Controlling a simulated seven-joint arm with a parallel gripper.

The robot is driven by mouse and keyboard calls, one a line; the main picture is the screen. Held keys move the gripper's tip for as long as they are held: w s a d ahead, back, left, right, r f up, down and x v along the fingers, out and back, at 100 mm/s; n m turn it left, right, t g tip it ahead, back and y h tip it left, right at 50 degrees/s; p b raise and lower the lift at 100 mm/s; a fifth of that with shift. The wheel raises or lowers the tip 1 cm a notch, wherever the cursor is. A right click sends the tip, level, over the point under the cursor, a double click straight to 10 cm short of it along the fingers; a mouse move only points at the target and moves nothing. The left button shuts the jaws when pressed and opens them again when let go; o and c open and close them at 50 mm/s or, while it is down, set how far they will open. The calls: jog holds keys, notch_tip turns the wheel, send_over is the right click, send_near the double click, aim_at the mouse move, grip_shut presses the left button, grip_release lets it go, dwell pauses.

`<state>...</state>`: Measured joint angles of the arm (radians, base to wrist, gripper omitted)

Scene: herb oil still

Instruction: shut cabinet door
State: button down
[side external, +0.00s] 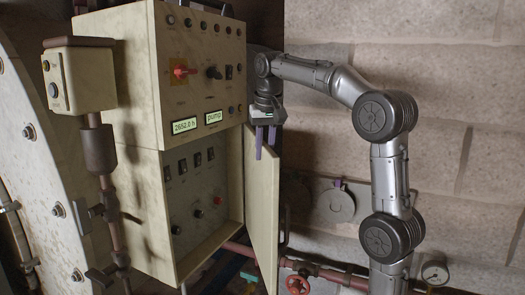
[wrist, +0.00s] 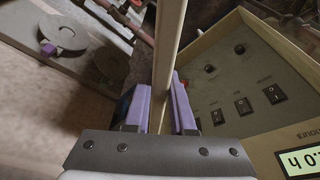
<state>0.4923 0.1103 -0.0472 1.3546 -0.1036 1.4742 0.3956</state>
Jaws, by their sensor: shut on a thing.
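The cream cabinet door (side external: 262,205) stands open on the lower right side of the cabinet, swung out from the opening. My gripper (side external: 265,150) is at the door's top edge, with its purple fingers pointing down. In the wrist view, my gripper (wrist: 160,105) has one finger on each side of the door edge (wrist: 171,45) and is shut on it. The cabinet (side external: 200,90) has an open lower compartment (side external: 205,185) with switches and knobs inside. In the wrist view, the switch panel (wrist: 235,85) lies to the right of the door.
A control box on a pipe (side external: 80,80) stands left of the cabinet. A reddish pipe with a red valve wheel (side external: 298,284) runs low behind the door. A round grey cover (side external: 335,205) is on the wall side. A gauge (side external: 435,273) sits at the lower right.

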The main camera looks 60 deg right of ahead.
jog(key=shift+w+a, duration=0.25)
jog(key=shift+w, duration=0.05)
jog(key=w+a+m, duration=0.3)
jog(key=w, duration=0.2)
jog(key=shift+w+a+h, duration=0.2)
jog(key=shift+w+h, duration=0.1)
jog(key=shift+w, duration=0.1)
jog(key=c, duration=0.6)
grip_release()
jog(key=shift+c, duration=0.2)
jog(key=v, duration=0.8)
jog(key=shift+w, duration=0.1)
